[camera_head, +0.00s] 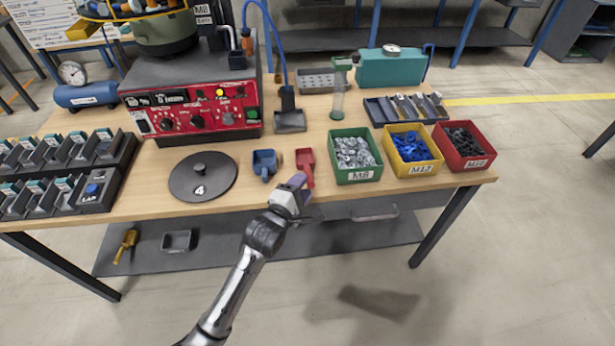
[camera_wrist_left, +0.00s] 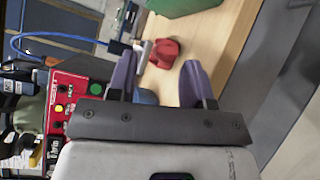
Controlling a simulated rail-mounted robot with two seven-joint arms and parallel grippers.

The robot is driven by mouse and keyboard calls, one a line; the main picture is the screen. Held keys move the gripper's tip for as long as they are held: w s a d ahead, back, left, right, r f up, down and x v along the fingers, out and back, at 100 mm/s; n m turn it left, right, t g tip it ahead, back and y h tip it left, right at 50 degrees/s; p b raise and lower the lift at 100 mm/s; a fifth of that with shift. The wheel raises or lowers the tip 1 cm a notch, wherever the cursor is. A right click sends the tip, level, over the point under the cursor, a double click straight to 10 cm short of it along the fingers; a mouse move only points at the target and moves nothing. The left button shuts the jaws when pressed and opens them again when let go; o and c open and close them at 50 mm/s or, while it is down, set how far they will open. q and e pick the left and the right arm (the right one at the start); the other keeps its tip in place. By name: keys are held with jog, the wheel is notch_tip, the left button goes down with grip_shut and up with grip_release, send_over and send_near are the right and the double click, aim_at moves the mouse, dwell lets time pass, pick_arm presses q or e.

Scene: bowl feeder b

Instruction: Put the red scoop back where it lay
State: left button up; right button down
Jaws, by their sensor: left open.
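The red scoop (camera_head: 305,161) sits at the front of the wooden table, between the blue scoop (camera_head: 264,162) and the green M8 bin (camera_head: 353,176). It appears to rest on the table. My left gripper (camera_head: 303,186) is at the table's front edge, just in front of the red scoop, and hides part of its handle end. In the left wrist view, the purple fingers (camera_wrist_left: 160,68) are spread apart. The red scoop (camera_wrist_left: 165,53) shows beyond and between them, and I see nothing gripped. My right gripper is out of view.
A round black lid marked 4 (camera_head: 203,184) lies left of the blue scoop. The red control box (camera_head: 190,115) stands behind. A lower shelf (camera_head: 350,237) lies under the table.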

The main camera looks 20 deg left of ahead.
pick_arm(q)
jog(key=s+p, duration=0.2)
jog(key=s, duration=0.6)
jog(key=shift+s+a+r, duration=0.15)
jog(key=shift+a+r, duration=0.1)
jog(key=shift+a, duration=0.15)
jog(key=s+f+m+g, duration=0.4)
jog(key=s+m, duration=0.3)
jog(key=s, duration=0.3)
jog(key=s+f+m+g+y, duration=0.1)
jog(key=s+f+m+g, duration=0.3)
jog(key=s+m, duration=0.3)
jog(key=s+f+m+g, duration=0.5)
jog(key=s+m, duration=0.3)
jog(key=s, duration=0.5)
jog(key=shift+s+d+g+y, duration=0.15)
jog(key=shift+s+g+y, duration=0.15)
jog(key=shift+s, duration=0.1)
